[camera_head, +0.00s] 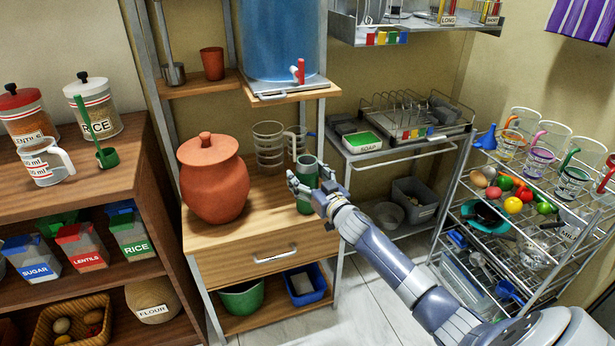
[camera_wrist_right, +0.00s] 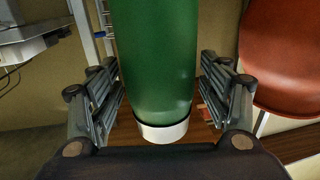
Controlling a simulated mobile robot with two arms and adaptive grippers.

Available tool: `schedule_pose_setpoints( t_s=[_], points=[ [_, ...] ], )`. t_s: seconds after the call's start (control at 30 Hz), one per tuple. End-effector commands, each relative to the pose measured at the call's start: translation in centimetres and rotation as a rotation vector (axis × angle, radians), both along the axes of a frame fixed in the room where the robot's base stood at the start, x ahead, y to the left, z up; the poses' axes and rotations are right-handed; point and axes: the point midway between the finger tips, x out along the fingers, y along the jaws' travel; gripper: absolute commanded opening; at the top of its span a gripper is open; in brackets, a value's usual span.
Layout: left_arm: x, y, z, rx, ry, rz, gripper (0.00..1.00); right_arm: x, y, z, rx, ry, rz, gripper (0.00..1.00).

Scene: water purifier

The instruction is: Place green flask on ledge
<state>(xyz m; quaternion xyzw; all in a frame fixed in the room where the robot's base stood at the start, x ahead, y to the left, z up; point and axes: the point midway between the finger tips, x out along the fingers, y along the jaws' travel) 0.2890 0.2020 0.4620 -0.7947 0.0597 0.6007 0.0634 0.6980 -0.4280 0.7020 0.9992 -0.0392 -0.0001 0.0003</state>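The green flask (camera_head: 306,173) is a tall dark green cylinder at the right end of the wooden drawer cabinet's top (camera_head: 260,215). I cannot tell whether its base touches the wood. My right gripper (camera_head: 312,190) is at the flask, with its fingers on either side. In the right wrist view, the green flask (camera_wrist_right: 157,70) shows a white band at its lower end and lies between the open fingers of my right gripper (camera_wrist_right: 161,90), with narrow gaps beside it. The wooden ledge (camera_head: 290,92) lies above, under the blue water tank. My left gripper is not in view.
A lidded clay pot (camera_head: 213,180) stands left of the flask. Clear glass jugs (camera_head: 268,145) stand behind it. The water tank (camera_head: 278,40) has a red tap (camera_head: 298,72). A wire rack (camera_head: 540,190) with mugs and fruit stands at right.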

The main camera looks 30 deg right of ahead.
Motion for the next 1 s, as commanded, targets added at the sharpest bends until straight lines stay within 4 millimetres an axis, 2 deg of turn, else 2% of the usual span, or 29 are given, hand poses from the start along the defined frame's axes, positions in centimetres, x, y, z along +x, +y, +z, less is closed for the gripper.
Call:
schedule_pose_setpoints(
  t_s=[0.37, 0.43, 0.57, 0.7, 1.0],
  points=[
    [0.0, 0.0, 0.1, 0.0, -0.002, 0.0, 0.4, 0.0, 0.0, 0.2, -0.001, 0.0, 0.0, 0.73],
    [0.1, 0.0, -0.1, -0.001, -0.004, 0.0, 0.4, -0.5, 0.1, 0.2, 0.0, 0.001, 0.001, 0.73],
    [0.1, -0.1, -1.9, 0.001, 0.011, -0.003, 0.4, -2.4, 0.2, 0.2, 0.002, 0.002, 0.001, 0.73],
    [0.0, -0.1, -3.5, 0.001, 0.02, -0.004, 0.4, -5.0, 0.5, 0.1, 0.001, 0.003, 0.002, 0.73],
    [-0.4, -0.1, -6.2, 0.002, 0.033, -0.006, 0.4, -10.1, 0.9, 0.1, 0.002, 0.003, 0.0, 0.73]
  ],
)
